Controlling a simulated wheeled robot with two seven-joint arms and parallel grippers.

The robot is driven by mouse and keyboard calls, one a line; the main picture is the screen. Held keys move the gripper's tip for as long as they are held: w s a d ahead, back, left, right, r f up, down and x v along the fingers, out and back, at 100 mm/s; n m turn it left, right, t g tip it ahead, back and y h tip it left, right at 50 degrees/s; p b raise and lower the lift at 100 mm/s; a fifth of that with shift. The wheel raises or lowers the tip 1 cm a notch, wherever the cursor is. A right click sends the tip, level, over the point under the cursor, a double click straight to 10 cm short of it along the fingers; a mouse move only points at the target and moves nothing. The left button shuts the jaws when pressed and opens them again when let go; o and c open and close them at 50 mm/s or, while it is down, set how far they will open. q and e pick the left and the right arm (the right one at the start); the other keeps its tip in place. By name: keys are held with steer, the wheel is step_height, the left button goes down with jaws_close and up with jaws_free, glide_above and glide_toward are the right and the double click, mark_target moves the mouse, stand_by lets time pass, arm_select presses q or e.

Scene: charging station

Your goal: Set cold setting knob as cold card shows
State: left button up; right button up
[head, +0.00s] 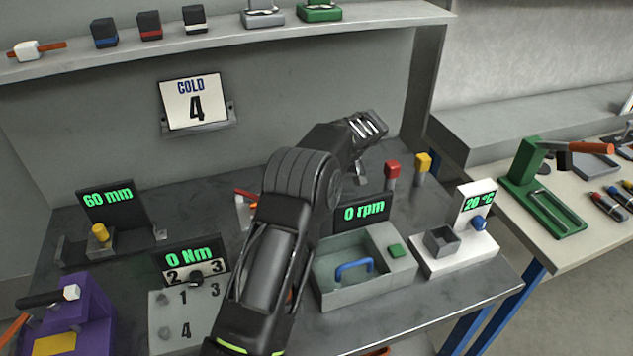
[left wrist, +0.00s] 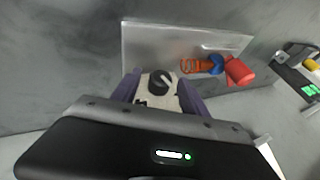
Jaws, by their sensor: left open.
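The cold card (head: 196,103) hangs on the back panel in the head view and reads "COLD 4". My left gripper (head: 368,124) is raised over the rear middle of the bench. In the left wrist view its fingers (left wrist: 160,90) are open, with a dark round knob on a pale plate (left wrist: 158,82) showing between them; contact is unclear. My right gripper is out of view.
A 60 mm display (head: 108,197), a 0 rpm station (head: 365,265) and a 20 °C station (head: 455,250) stand on the bench. Red (head: 392,172) and yellow (head: 423,165) capped posts stand behind. A shelf (head: 235,38) runs above. My arm hides the bench middle.

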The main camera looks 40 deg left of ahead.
arm_select(q)
steer(key=b+v, duration=0.1)
steer(key=v, duration=0.6)
steer(key=shift+d+r, duration=0.2)
steer(key=shift+r, duration=0.15)
steer(key=shift+c, duration=0.2)
